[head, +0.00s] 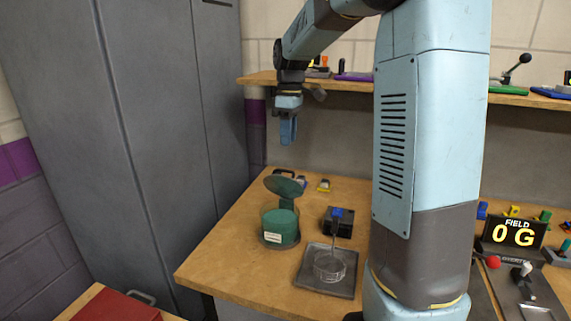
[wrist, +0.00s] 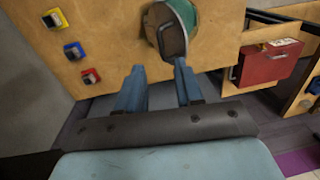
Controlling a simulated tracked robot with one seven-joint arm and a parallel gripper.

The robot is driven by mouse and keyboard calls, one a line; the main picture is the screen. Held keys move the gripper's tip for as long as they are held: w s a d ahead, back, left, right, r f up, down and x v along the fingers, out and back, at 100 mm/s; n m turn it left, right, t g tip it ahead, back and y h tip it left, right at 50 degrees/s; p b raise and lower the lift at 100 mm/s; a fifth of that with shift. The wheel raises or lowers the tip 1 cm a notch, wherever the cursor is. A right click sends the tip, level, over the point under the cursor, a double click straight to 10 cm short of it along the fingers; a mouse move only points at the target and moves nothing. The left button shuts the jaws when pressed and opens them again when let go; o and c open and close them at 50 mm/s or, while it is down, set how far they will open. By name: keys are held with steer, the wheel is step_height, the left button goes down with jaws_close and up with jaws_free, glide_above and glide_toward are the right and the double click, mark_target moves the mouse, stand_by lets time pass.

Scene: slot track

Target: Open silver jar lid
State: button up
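The jar (head: 280,232) stands on the wooden bench in the head view, with teal-green contents and a pale label. Its grey-green lid (head: 284,186) is tilted up at the back, clear of the opening, with a dark loop handle on it. The wrist view shows the lid (wrist: 168,32) from above, with a teal edge at its right. My gripper (head: 288,140) hangs fingers-down, apart from the lid and above it in the head view. In the wrist view my gripper's (wrist: 157,77) blue fingers are spread with nothing between them.
A square tray (head: 313,288) with a wire basket (head: 329,265) sits right of the jar, near a black box (head: 337,225) with a blue top. A shelf (head: 345,84) runs behind. Tall grey lockers (head: 160,130) stand left. A red case (head: 115,306) is front left.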

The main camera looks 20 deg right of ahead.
mark_target(285, 181)
steer(key=f, duration=0.8)
steer(key=shift+s+a+f, duration=0.25)
steer(key=shift+s+f, duration=0.1)
steer(key=shift+c, duration=0.5)
jaws_close()
stand_by(0.5)
